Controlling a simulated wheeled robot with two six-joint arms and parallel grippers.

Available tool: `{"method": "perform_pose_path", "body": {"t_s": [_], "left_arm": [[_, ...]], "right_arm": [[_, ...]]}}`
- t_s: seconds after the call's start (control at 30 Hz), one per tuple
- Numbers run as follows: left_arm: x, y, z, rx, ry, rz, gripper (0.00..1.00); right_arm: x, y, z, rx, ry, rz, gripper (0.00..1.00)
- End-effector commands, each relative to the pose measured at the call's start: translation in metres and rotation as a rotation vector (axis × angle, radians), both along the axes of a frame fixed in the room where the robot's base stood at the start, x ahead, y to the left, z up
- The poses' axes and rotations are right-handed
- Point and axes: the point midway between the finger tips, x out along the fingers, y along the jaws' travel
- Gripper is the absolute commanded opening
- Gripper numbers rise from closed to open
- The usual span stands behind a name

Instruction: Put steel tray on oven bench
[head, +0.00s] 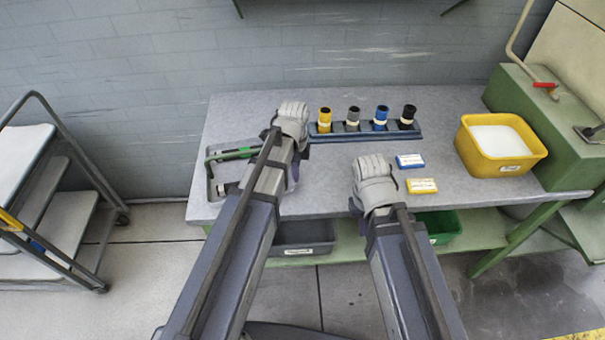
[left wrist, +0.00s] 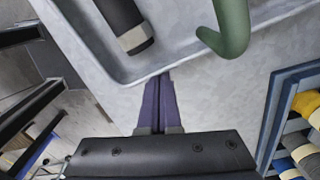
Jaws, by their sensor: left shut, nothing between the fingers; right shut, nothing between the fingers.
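The steel tray (head: 228,171) lies at the left end of the grey bench top (head: 330,178). It holds a green-handled tool (head: 235,154) and a dark cylinder with a pale band (head: 229,188). My left gripper (head: 292,178) is shut and empty, just right of the tray. In the left wrist view its purple fingers (left wrist: 158,82) are together, with tips close to the tray's rim (left wrist: 125,78); I cannot tell whether they touch. My right gripper (head: 355,207) is shut and empty near the bench's front edge, its fingers mostly hidden. I cannot tell whether this is the oven bench.
A blue rack (head: 365,135) with several capped cylinders stands at the back. Blue (head: 410,161) and yellow (head: 422,186) labelled boxes lie right of my right gripper. A yellow bin (head: 500,145) and green machine (head: 530,115) are further right. A cart (head: 60,190) stands left, across open floor.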

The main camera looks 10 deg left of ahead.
Motion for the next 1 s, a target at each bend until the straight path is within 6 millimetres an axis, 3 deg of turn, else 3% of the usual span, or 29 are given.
{"method": "perform_pose_path", "body": {"t_s": [0.07, 0.47, 0.8, 1.0], "left_arm": [[-0.001, 0.007, 0.0, 0.001, 0.0, 0.003, 0.0], [0.0, 0.003, 0.0, 0.001, 0.0, 0.0, 0.0], [0.001, -0.029, 0.0, 0.001, 0.001, 0.004, 0.0], [0.001, -0.026, 0.038, 0.002, 0.001, 0.008, 0.0]], "right_arm": [[0.0, 0.0, 0.0, 0.0, 0.0, 0.0, 0.0], [0.0, 0.0, 0.0, 0.0, 0.0, 0.0, 0.0], [0.0, 0.0, 0.0, 0.0, 0.0, 0.0, 0.0], [0.0, 0.0, 0.038, 0.0, 0.0, 0.0, 0.0]]}}
